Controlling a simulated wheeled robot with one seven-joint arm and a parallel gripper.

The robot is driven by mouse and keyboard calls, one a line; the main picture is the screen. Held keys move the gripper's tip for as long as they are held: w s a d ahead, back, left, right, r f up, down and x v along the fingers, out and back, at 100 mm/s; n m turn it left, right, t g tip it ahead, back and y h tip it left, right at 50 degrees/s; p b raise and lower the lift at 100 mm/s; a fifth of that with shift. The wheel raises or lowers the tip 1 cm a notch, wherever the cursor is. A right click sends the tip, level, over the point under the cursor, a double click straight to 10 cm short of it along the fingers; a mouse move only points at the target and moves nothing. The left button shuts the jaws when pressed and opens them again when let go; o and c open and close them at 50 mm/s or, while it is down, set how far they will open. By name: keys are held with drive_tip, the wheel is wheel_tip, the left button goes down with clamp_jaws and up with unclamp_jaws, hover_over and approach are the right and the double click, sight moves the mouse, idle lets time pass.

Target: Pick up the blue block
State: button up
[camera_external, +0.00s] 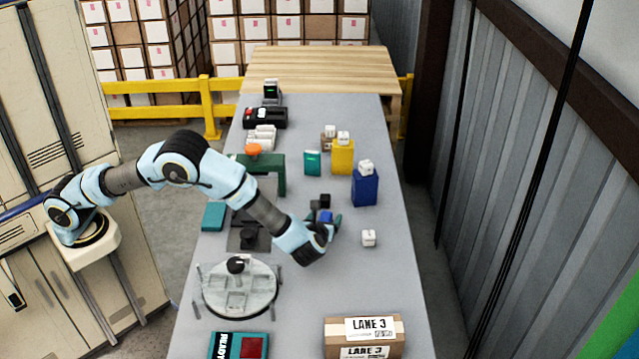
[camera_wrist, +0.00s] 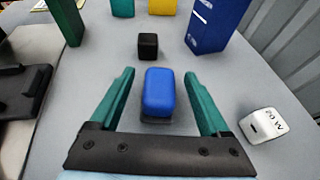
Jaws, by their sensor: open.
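The blue block (camera_wrist: 160,92) has rounded edges and stands on the grey table, with a dark shape visible under its near end. It also shows in the external view (camera_external: 326,216), partly hidden by my wrist. My gripper (camera_wrist: 160,76) has two green fingers and is open. The fingers lie on the left and right of the block, with a visible gap on each side. Contact between gripper and block does not show. How high the fingertips are above the table is hard to tell.
A small black cube (camera_wrist: 148,46) stands just beyond the block. A white weight cube (camera_wrist: 263,125) lies to the right. A tall blue carton (camera_external: 365,188) and a yellow carton (camera_external: 342,157) stand farther back. A round grey fixture (camera_external: 240,287) is at the near left.

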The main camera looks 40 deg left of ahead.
clamp_jaws()
idle(0.6)
